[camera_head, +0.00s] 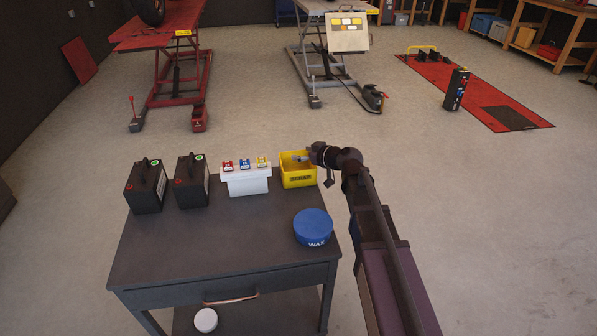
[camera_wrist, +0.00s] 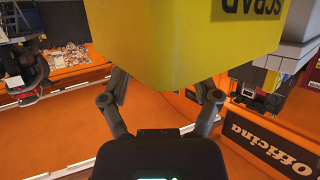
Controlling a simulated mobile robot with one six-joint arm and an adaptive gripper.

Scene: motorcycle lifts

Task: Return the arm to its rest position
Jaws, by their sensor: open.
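My arm (camera_head: 378,225) reaches forward from the lower right, over the right side of the dark cart. My gripper (camera_head: 303,158) is at the right rim of a yellow scrap bin (camera_head: 298,180), its tips overlapping the bin's opening in the head view. In the wrist view my gripper (camera_wrist: 165,88) has its two fingers spread apart with nothing visible held between them. The yellow bin (camera_wrist: 190,40) fills the top of that view, close to the fingertips, its lettering upside down. Whether the fingers touch the bin, I cannot tell. The bin's inside is mostly hidden.
On the cart (camera_head: 215,255) stand two black batteries (camera_head: 147,188), a white holder (camera_head: 246,180) with red, blue and yellow pieces, and a blue wax tin (camera_head: 313,228). A red lift (camera_head: 165,45) and a grey lift (camera_head: 335,60) stand beyond. Floor right of my arm is clear.

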